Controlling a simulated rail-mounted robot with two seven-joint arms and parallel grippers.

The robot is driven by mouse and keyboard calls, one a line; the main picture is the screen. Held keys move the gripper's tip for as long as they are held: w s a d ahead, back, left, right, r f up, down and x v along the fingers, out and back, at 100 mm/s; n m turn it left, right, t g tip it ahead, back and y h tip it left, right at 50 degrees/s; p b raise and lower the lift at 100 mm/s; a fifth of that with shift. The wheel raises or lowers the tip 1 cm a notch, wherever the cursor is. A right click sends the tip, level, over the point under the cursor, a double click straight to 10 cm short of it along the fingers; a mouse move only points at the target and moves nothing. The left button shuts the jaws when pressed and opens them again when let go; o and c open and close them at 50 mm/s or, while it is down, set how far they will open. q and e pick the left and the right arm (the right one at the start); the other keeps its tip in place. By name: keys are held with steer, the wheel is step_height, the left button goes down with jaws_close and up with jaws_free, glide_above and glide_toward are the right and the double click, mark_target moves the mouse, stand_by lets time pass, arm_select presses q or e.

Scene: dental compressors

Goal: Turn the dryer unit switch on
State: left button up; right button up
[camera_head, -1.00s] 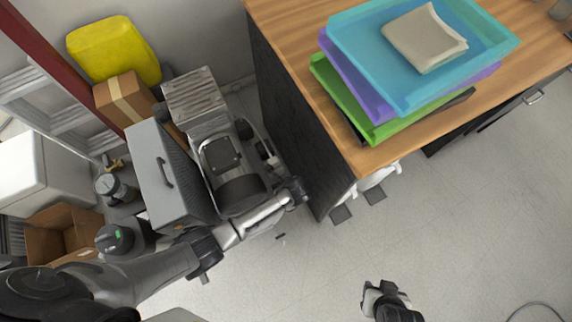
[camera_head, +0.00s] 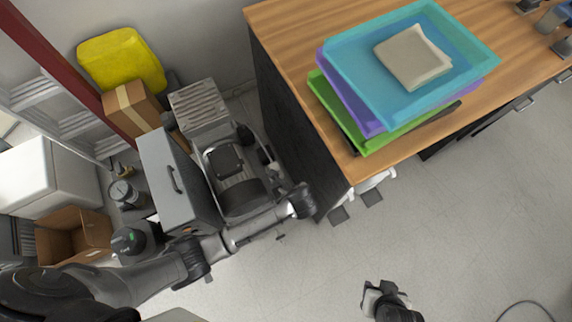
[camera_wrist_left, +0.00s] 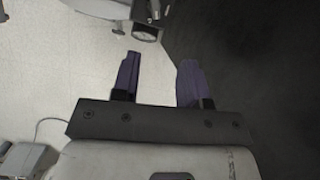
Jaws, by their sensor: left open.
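A grey compressor-type machine (camera_head: 240,190) with a dark motor stands on the floor left of the wooden counter. A grey box unit with a handle (camera_head: 178,185) stands beside it; I cannot tell for certain which is the dryer unit. No switch can be made out in the head view. My left arm reaches along the near side of the machine, its end near the counter's corner; its fingers are hidden there. In the left wrist view my left gripper (camera_wrist_left: 158,78) is open and empty, two purple fingers apart. My right gripper (camera_head: 382,298) is low in the head view, its fingers unclear.
The wooden counter (camera_head: 310,40) carries stacked trays (camera_head: 350,70) with a folded cloth (camera_head: 412,57). Its dark side borders the machine. A yellow container (camera_head: 120,60), cardboard boxes (camera_head: 75,232) and a green-topped bottle (camera_head: 128,240) crowd the left.

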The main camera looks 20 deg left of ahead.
arm_select(q)
step_height(320, 180, up, 18)
steer(key=s+a+n+t+h+p, duration=0.1)
steer(key=n+h+p, duration=0.2)
steer(key=n+p, duration=0.6)
steer(key=n, duration=0.4)
steer(key=shift+a+r+p, duration=0.2)
steer(key=shift+a+p, duration=0.1)
steer(key=shift+a, duration=0.1)
